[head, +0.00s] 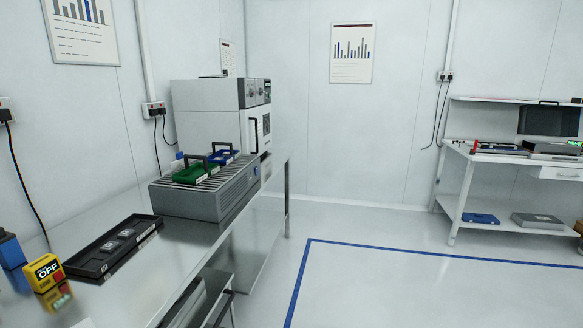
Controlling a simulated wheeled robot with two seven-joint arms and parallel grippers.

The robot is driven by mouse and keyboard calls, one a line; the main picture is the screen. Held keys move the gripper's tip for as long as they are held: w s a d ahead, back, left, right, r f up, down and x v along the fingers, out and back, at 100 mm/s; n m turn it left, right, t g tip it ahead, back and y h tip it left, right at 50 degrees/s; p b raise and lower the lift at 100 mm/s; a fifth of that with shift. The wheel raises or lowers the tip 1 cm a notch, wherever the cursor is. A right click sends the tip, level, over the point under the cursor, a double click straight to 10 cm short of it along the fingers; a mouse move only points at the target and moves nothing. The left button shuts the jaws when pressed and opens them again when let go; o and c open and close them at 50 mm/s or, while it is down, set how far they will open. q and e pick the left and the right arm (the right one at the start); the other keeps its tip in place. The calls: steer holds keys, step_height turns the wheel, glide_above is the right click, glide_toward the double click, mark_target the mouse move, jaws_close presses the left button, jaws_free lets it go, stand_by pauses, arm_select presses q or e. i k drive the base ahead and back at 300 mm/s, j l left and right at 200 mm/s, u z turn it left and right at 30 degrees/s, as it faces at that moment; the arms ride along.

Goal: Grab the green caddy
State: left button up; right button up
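The green caddy (191,176) sits on the ribbed top of a grey unit (205,202) on the steel bench at the left. It has a dark handle standing up over it. A blue caddy (224,157) with a similar dark handle sits just behind it and to the right. Neither of my grippers shows in the head view.
A white machine (207,111) stands behind the grey unit. A black tray (113,246) and a yellow OFF block (48,273) lie on the bench (180,262) nearer me. The floor right of the bench is clear, with blue tape (440,255). A white workbench (452,196) stands at the right.

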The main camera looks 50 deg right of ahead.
mark_target(197, 172)
steer(key=z, duration=0.8)
steer(key=i+l, duration=0.15)
steer(key=l, duration=0.2)
steer(key=i+l, duration=0.15)
steer(key=l, duration=0.15)
steer(key=i+l, duration=0.15)
steer(key=l, duration=0.2)
steer(key=i+l, duration=0.1)
steer(key=l, duration=0.25)
steer(key=i+l, duration=0.15)
steer(key=l, duration=0.15)
